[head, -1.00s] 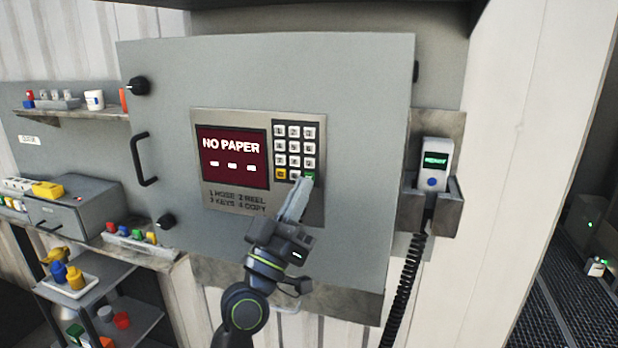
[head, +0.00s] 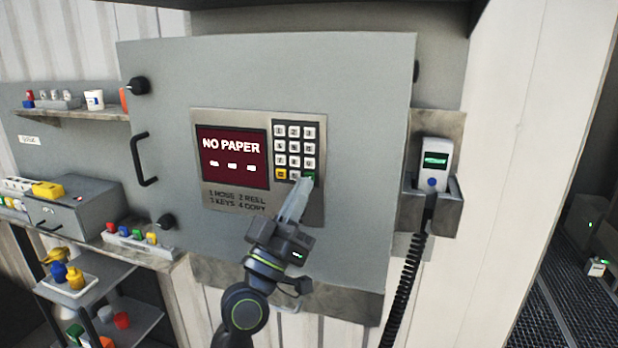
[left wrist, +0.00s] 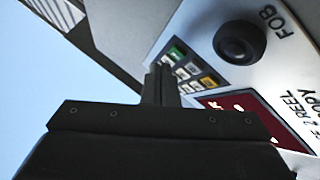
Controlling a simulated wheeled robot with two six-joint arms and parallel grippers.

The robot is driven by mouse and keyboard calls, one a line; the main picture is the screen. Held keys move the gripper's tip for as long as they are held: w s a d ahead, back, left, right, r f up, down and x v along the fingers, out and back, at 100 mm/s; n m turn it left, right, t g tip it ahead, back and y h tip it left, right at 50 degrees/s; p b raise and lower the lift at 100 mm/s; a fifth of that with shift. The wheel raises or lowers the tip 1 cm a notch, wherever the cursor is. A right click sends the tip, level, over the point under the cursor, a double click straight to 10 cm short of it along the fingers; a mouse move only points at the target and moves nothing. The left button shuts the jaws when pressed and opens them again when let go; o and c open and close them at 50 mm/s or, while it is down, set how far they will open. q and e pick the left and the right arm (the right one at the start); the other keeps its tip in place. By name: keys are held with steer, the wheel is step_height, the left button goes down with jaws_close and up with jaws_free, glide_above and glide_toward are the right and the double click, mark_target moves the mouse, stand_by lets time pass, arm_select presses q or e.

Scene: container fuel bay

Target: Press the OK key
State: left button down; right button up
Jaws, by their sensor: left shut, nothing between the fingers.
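The keypad (head: 294,146) is on the panel face, with pale keys and a bottom row holding a yellow key and a green key (head: 308,176). The green key sits where an OK key could be, but its label is too small to read. My left gripper (head: 304,185) is shut and empty, its tips just below and over the edge of the green key. I cannot tell whether they touch it. In the left wrist view the green key (left wrist: 178,51) shows beside my shut fingers (left wrist: 159,75).
A dark red screen (head: 231,157) reads NO PAPER, with three dashes below. A round black part marked FOB (left wrist: 240,42) shows in the left wrist view. A handset (head: 434,167) with a coiled cord hangs to the right. Shelves with small items stand to the left.

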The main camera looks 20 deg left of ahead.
arm_select(q)
steer(key=shift+w, duration=0.1)
stand_by(0.3)
steer(key=shift+w, duration=0.3)
steer(key=shift+w+b, duration=0.35)
stand_by(0.6)
stand_by(0.4)
steer(key=shift+s, duration=0.8)
steer(key=s, duration=0.5)
stand_by(0.4)
